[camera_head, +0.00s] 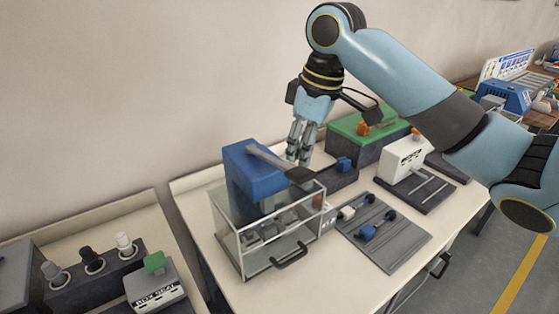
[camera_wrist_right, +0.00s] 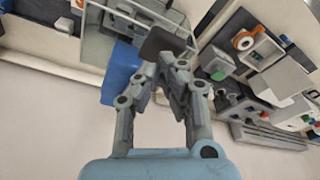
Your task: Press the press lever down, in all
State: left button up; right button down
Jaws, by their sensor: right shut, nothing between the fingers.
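The blue press (camera_head: 243,187) stands on the white table inside a clear guard box (camera_head: 287,243) with a black handle. Its grey press lever (camera_head: 268,158) slopes from the top of the press down to the right and ends in a dark flat pad (camera_head: 300,174). My right gripper (camera_head: 298,156) points down, shut and empty, close above or behind the pad; whether it touches cannot be told. In the right wrist view the shut fingers (camera_wrist_right: 170,78) are in front of the dark pad (camera_wrist_right: 163,43), beside the blue press (camera_wrist_right: 122,68). My left gripper is not in view.
A grey mat (camera_head: 405,246) with blue and white parts lies right of the guard box. A green-topped box (camera_head: 350,126) and a white block (camera_head: 402,157) stand behind it. A separate table at left holds a box sealer (camera_head: 155,285). The wall is close behind.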

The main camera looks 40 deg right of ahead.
aim_at(300, 171)
jog(key=shift+f, duration=0.1)
dwell(0.4)
jog(key=shift+f, duration=1.05)
notch_tip(300, 171, down, 7)
jog(key=b, duration=0.3)
jog(key=shift+f, duration=0.2)
jog(key=shift+r, duration=0.1)
notch_tip(300, 171, up, 3)
jog(key=p, duration=0.3)
jog(key=shift+s, duration=0.1)
notch_tip(300, 171, up, 2)
jog(key=shift+r+p, duration=0.1)
jog(key=shift+p, duration=0.45)
jog(key=shift+r, duration=4.05)
